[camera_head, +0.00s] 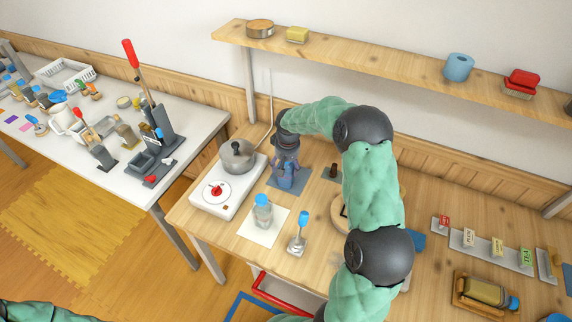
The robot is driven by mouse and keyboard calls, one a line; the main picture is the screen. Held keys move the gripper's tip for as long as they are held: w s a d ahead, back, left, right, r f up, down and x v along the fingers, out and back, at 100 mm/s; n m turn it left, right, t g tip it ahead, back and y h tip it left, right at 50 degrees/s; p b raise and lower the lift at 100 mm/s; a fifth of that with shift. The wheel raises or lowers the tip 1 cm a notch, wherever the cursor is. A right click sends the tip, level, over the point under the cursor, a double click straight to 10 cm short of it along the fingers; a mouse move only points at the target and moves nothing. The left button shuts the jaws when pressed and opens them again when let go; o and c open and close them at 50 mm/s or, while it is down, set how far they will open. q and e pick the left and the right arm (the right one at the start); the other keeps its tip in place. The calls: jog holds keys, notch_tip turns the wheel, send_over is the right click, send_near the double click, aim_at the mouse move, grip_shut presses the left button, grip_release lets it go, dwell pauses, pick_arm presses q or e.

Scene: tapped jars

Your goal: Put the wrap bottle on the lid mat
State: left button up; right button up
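My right arm reaches in from the bottom and bends over to the back of the wooden table. My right gripper (287,164) points down over a blue-grey mat (273,183). A bluish, bottle-like shape (290,180) is at its fingers, but I cannot tell whether they are closed on it. A clear bottle with a blue cap (263,212) stands upright on a white mat (258,235). Another blue-capped bottle (485,291) lies in a wooden tray at the right. I cannot tell which is the wrap bottle or which mat is the lid mat. My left gripper is out of view.
A hotplate (221,197) with a pot (237,156) is left of the mat. A small blue-topped stand (300,233) is in front. A small dark jar (333,171) is right of the gripper. A wall shelf (400,66) runs above. Label cards (470,239) stand at the right.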

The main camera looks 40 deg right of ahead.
jog(key=shift+r, duration=0.15)
jog(key=r+p, duration=0.1)
jog(key=r, duration=0.3)
jog(key=s+r+p, duration=0.1)
jog(key=r, duration=0.3)
jog(key=r+p, duration=0.1)
jog(key=r, duration=0.3)
jog(key=shift+s+a, duration=0.3)
jog(key=shift+a, duration=0.05)
